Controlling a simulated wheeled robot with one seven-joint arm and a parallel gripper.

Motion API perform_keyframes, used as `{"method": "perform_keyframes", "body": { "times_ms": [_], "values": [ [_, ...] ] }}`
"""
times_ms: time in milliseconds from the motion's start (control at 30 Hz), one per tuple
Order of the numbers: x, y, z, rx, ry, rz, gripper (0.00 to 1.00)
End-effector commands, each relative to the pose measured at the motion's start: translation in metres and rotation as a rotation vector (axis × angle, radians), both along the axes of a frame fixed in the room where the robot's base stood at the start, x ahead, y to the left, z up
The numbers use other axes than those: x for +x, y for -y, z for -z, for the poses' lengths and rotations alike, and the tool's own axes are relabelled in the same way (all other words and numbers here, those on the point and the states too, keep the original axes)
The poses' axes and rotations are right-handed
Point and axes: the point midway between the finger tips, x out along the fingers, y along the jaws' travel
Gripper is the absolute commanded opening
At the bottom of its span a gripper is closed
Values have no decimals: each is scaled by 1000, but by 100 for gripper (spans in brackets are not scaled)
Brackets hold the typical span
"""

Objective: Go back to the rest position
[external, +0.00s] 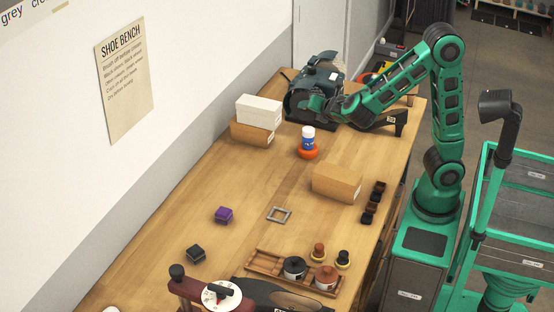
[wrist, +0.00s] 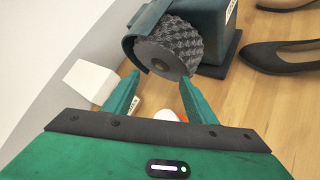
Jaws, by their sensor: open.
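My green arm reaches over the far end of the wooden bench (external: 190,185). My gripper (external: 318,106) is in front of a dark machine with a rough roller (external: 318,70). In the wrist view my gripper (wrist: 155,95) has its two fingers spread apart with nothing held between them. The roller (wrist: 168,48) is just beyond the fingertips; whether they touch it I cannot tell. A white-and-blue container (external: 308,135) stands on an orange round piece (external: 308,153) below my gripper. A bit of orange and white shows behind the palm edge in the wrist view.
A white box (external: 259,111) sits on a brown box (external: 250,133) by the wall, left of my gripper. A cardboard box (external: 337,182), small brushes (external: 371,205) and a tray of tins (external: 265,264) are nearer. Dark shoes (wrist: 285,55) lie right of the machine.

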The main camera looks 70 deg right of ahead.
Motion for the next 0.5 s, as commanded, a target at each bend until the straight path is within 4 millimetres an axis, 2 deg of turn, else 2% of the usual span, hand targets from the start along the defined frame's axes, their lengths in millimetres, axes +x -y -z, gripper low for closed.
{"method": "perform_keyframes", "body": {
  "times_ms": [33, 333, 433, 500],
  "values": [
    [-3, 7, -11, 77, 59, 25, 51],
    [-17, 19, -59, 487, 344, 135, 51],
    [-32, 30, -66, 629, 416, 218, 51],
    [-52, 45, -58, 744, 443, 342, 51]
  ]
}}
